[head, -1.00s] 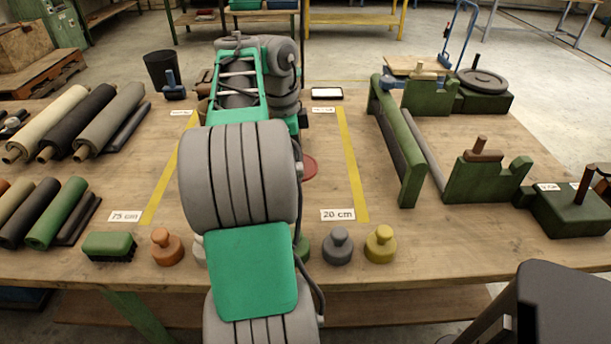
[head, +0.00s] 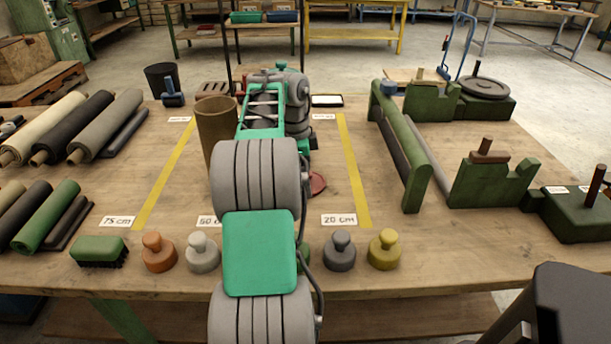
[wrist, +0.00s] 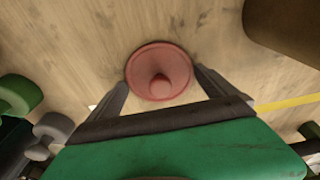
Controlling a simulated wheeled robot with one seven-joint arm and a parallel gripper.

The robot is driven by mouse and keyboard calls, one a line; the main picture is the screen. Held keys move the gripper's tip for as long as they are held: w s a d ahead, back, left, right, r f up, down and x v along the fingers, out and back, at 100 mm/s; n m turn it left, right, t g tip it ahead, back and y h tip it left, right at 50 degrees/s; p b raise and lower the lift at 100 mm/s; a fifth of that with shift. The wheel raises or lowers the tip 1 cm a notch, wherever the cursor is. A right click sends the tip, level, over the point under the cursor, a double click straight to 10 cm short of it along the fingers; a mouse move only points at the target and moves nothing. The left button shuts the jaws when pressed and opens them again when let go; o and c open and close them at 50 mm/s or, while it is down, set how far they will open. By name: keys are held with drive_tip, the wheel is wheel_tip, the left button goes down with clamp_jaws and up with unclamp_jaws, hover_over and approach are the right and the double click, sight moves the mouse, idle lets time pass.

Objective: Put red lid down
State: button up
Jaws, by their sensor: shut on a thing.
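The red lid (head: 318,183) shows partly in the head view, just right of my arm, over the middle of the table. In the wrist view the round red lid (wrist: 160,62) has its knob toward the camera and sits between the fingers of my gripper (wrist: 161,82). The gripper is shut on the lid. My arm hides most of the gripper in the head view. I cannot tell whether the lid touches the table (head: 270,275).
An upright brown tube (head: 217,140) stands close left of my arm. Knobbed weights, including a grey one (head: 340,250) and a yellow one (head: 384,249), line the front edge. A green roller stand (head: 402,150) is at the right.

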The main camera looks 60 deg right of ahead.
drive_tip(key=o, duration=0.9)
drive_tip(key=shift+o, duration=0.2)
wheel_tip(320, 180, up, 12)
drive_tip(key=w+p, duration=0.1)
drive_tip(key=p, duration=0.8)
drive_tip(key=shift+w+a, duration=0.3)
drive_tip(key=shift+a, duration=0.1)
